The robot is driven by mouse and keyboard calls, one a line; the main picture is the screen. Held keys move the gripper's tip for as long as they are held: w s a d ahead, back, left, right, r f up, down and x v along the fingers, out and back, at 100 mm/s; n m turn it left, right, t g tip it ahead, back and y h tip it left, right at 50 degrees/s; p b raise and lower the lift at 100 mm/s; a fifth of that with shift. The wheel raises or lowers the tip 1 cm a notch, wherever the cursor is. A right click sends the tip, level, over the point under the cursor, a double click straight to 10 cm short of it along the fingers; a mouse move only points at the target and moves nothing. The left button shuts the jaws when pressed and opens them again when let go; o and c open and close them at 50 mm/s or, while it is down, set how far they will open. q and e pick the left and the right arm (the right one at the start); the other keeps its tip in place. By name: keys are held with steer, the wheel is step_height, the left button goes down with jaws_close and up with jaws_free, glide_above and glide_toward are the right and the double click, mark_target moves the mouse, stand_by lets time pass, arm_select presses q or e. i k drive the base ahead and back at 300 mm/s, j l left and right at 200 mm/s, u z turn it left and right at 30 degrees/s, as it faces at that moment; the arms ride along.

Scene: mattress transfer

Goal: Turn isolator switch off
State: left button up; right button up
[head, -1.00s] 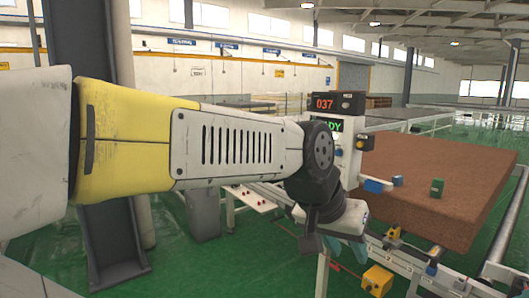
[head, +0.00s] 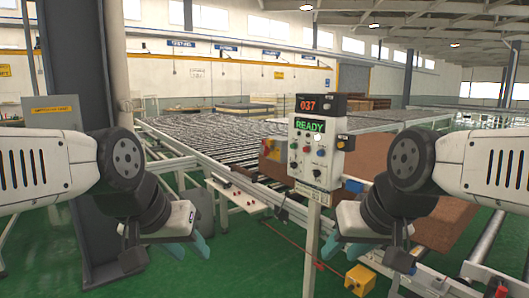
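A grey control panel (head: 311,165) stands on a post in the middle of the head view. Its displays show a red "037" and a green "READY", above several small knobs and buttons. A small dark box with a yellow knob (head: 342,143) is on its right side. A yellow and red part (head: 270,149) shows left of the panel. I cannot tell which is the isolator switch, or its setting. My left gripper (head: 188,249) is empty, fingers apart, low left of the panel. My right gripper (head: 342,249) is empty, fingers apart, low and just right of the post.
A roller conveyor (head: 205,145) runs behind the panel. A brown mattress block (head: 372,160) is partly hidden by my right arm. A dark steel column (head: 75,110) stands at left. A yellow box (head: 359,280) sits low near the post. Green floor (head: 245,270) is open between the grippers.

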mark_target(267, 150)
steer(key=i+l+u, duration=0.15)
steer(key=i+u, duration=0.2)
steer(key=i, duration=0.3)
steer(key=i+l+u, duration=0.35)
steer(key=i, duration=0.3)
steer(key=i+l+u, duration=0.4)
steer(key=i+l, duration=0.05)
steer(key=i, duration=0.15)
